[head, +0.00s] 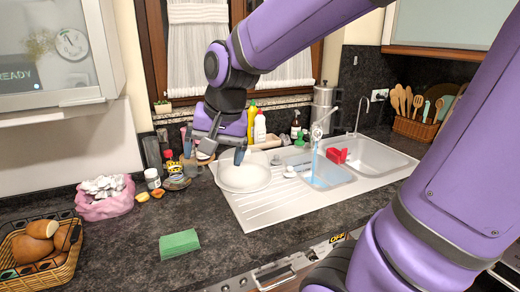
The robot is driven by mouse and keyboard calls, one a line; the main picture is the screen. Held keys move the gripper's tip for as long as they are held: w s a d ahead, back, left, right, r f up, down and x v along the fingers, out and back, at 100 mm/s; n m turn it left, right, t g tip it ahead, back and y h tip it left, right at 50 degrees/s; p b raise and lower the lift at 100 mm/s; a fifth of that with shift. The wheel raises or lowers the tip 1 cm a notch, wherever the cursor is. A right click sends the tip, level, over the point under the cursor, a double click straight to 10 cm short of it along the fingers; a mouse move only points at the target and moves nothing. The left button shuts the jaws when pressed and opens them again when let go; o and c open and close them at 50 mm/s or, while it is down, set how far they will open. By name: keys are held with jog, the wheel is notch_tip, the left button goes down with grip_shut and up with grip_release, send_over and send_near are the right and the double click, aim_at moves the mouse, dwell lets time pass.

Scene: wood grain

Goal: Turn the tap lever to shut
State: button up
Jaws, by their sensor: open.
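The silver tap (318,130) stands behind the sink, right of the picture's middle. A blue stream of water (314,160) falls from it into the left basin (333,181). Its lever is too small to make out clearly. My gripper (223,153) hangs open and empty over the left end of the sink unit, above a white round bowl or pan (244,178). It is well to the left of the tap and apart from it.
Bottles (259,128) and a steel canister (324,100) stand behind the sink. A thin second spout (361,115) is further right. A red item (337,155) sits by the basins. A green sponge (179,243) lies on the counter.

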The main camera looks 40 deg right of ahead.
jog(key=s+d+r+n+t+h, duration=0.1)
jog(key=s+r+n, duration=0.2)
jog(key=s+n, duration=0.4)
jog(key=s, duration=0.4)
jog(key=shift+s+d+r+t, duration=0.3)
jog(key=shift+s+d+r, duration=0.05)
jog(key=shift+s+d, duration=0.05)
